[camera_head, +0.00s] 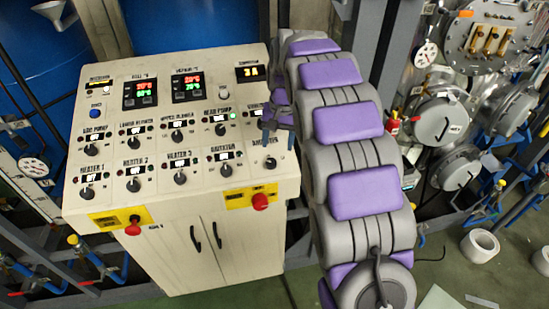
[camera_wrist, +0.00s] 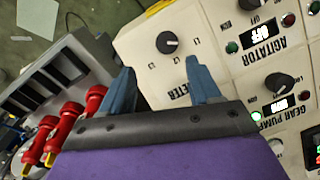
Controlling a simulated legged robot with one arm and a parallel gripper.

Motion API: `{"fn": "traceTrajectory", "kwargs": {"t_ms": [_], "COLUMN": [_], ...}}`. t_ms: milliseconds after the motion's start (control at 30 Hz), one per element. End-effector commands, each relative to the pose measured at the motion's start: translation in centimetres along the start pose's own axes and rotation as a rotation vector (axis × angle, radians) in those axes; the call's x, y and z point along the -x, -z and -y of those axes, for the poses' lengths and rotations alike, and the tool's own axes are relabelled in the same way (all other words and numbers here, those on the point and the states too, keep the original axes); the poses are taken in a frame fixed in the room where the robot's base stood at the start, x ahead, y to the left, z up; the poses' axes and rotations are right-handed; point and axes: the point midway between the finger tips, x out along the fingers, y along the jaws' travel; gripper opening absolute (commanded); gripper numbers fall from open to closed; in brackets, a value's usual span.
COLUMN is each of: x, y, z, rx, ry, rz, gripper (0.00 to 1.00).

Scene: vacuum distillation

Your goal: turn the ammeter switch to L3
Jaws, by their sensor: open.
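The ammeter switch is a round black knob (camera_wrist: 167,42) on the cream panel, seen upside down in the wrist view. Small position labels lie around it; I cannot read clearly which one it points at. Part of the METER lettering shows below it, partly hidden by a finger. In the head view the knob (camera_head: 270,162) is at the panel's right, just below my gripper (camera_head: 278,128). In the wrist view my gripper (camera_wrist: 159,66) has two blue fingers spread apart with nothing between them. The knob lies just beyond the fingertips, in line with the gap, and appears untouched.
The control cabinet (camera_head: 215,252) carries several other knobs, including the agitator knob (camera_head: 226,170) and gear pump knob (camera_head: 220,129). Two red emergency knobs (camera_head: 260,202) (camera_head: 133,228) project from its front edge. Red-handled parts (camera_wrist: 72,112) stand beside the panel. Vessels and pipes (camera_head: 440,120) are at right.

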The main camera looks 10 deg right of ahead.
Motion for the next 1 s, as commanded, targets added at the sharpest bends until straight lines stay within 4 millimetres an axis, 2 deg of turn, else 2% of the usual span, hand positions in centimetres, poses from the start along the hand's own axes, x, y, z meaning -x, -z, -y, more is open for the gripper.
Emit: {"fn": "traceTrajectory", "kwargs": {"t_ms": [100, 200, 400, 800, 1000], "x": [-2.5, -4.2, -6.4, -7.1, -7.1], "y": [-0.3, -0.3, -0.2, -0.1, -0.2], "z": [0.4, 0.7, 0.5, 0.0, 0.5], "rx": [0.002, 0.002, 0.001, 0.001, 0.001], "ry": [-0.005, -0.006, -0.004, 0.0, -0.004], "rz": [0.005, 0.001, -0.001, 0.0, -0.001], "gripper": [0.62, 0.62, 0.62, 0.62, 0.44]}}
